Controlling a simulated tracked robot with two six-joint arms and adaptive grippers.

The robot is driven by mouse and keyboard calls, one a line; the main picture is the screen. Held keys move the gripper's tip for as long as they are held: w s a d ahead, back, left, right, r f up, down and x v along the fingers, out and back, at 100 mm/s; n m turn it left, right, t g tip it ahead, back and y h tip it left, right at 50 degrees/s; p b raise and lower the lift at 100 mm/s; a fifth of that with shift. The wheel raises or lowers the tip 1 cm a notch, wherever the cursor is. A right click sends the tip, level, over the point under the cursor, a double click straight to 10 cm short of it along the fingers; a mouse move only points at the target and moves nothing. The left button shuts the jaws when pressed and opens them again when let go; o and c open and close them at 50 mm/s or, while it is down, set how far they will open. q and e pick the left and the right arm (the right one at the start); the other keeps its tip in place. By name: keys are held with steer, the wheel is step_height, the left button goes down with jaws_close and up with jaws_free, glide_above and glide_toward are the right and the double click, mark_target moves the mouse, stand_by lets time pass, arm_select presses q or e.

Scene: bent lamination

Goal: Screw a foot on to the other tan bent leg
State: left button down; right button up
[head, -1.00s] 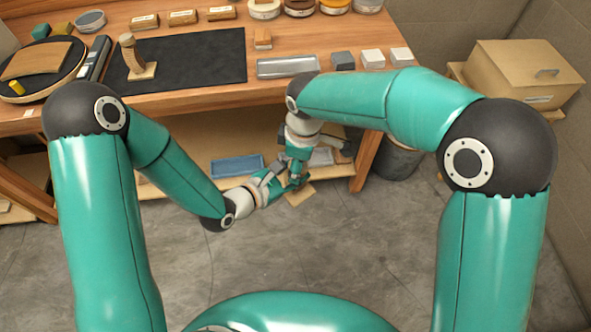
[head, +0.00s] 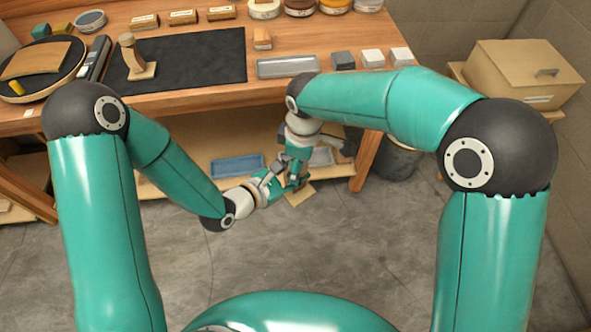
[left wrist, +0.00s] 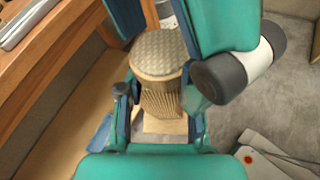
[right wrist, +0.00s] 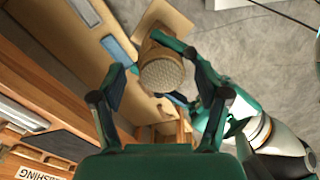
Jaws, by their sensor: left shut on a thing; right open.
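My left gripper (head: 285,183) is shut on a tan bent leg (left wrist: 162,103), low in front of the bench. A round foot (left wrist: 158,52) with a grey textured pad sits at the leg's top end; I cannot tell how tightly it is seated. The foot faces my right wrist camera (right wrist: 161,75), with the leg's flat plate (right wrist: 165,18) behind it. My right gripper (right wrist: 157,85) is open, its fingers on either side of the foot and apart from it. Another tan bent leg (head: 138,69) stands on the black mat with a round foot (head: 127,39) on top.
The black mat (head: 200,60) lies on the bench. A grey tray (head: 287,67) and several small blocks are at its right. A blue tray (head: 236,166) lies on the lower shelf near my grippers. A cardboard box (head: 520,75) stands at right. The floor in front is clear.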

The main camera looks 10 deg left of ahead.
step_height(320, 180, up, 12)
steer(key=shift+s+d, duration=0.35)
steer(key=shift+f, duration=0.1)
stand_by(0.4)
